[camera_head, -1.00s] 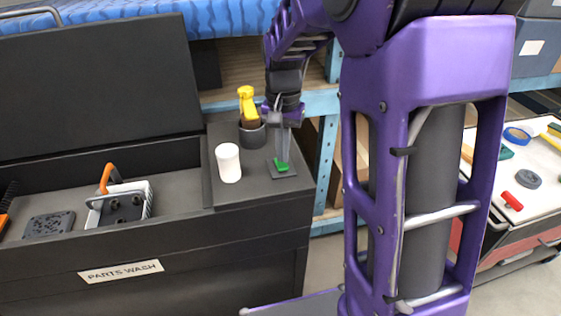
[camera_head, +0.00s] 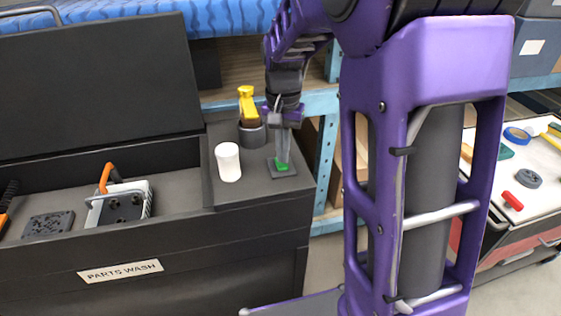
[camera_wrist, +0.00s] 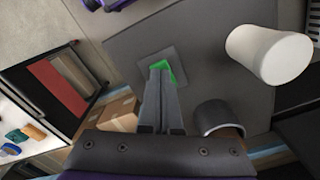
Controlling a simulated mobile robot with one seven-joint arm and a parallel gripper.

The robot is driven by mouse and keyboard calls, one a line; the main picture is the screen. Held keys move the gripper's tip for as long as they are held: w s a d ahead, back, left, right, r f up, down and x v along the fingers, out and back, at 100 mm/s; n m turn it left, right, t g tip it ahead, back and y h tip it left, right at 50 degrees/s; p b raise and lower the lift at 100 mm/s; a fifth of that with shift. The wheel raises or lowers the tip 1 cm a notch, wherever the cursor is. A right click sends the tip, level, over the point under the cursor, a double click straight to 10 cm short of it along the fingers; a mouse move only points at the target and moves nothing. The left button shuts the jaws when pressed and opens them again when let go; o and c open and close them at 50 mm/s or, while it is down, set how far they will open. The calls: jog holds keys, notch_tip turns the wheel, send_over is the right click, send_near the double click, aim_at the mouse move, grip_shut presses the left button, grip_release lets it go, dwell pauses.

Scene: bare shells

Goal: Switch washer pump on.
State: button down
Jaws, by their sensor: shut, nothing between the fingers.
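The washer pump switch is a small green rocker (camera_head: 283,168) on a grey square plate (camera_head: 275,174), on the right end of the parts washer's top. My gripper (camera_head: 283,158) points down with its fingers together and empty, its tips at the green switch. In the wrist view, my fingertips (camera_wrist: 160,68) overlap the green switch (camera_wrist: 176,74) and hide part of it. They look in contact with it, but I cannot be sure. The parts washer (camera_head: 190,262) is a dark cabinet with a "PARTS WASH" label and its lid raised.
A white cup (camera_head: 228,162) stands left of the switch. A tool cart (camera_head: 530,200) stands at the right.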

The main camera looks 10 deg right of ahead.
jog(key=shift+f+b, duration=0.45)
jog(key=shift+f, duration=0.35)
dwell(0.4)
jog(key=shift+r+p, duration=2.75)
jog(key=shift+r, duration=0.8)
